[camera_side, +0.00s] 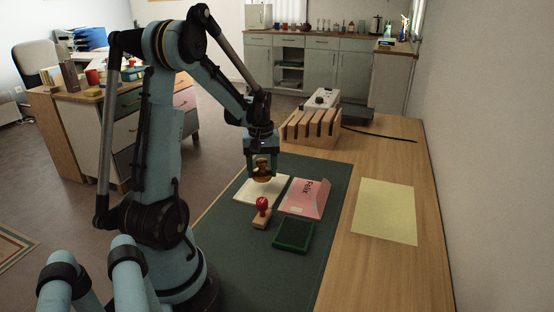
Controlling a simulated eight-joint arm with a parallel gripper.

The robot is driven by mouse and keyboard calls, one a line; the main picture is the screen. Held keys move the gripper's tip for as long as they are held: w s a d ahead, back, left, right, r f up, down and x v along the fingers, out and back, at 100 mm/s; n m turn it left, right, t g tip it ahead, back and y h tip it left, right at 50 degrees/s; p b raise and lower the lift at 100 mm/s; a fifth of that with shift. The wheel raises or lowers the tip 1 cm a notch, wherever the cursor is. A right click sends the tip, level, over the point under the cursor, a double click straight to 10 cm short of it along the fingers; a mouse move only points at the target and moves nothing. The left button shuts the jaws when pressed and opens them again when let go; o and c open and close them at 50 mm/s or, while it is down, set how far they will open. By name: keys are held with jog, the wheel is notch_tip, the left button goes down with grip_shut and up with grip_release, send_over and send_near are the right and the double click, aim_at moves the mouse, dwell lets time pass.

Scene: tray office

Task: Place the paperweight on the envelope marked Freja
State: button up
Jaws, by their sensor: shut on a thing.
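My gripper (262,157) is shut on the brownish-gold paperweight (263,172), which is upright between the fingers. They are over the cream envelope (248,196), near its far right part. I cannot tell whether the paperweight's base touches it. Any name on the cream envelope is not readable. A pink envelope (305,205) marked "Felix" lies just to its right.
A stamp with a red knob (262,205) and a green ink pad (292,236) sit nearer on the dark green mat (325,260). A wooden slotted rack (310,128) stands behind. A yellow sheet (385,210) lies on the desk at right.

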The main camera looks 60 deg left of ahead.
aim_at(262, 170)
jog(key=shift+f, duration=1.4)
jog(key=shift+f, duration=0.15)
jog(key=o, duration=1.4)
jog(key=shift+c, duration=0.2)
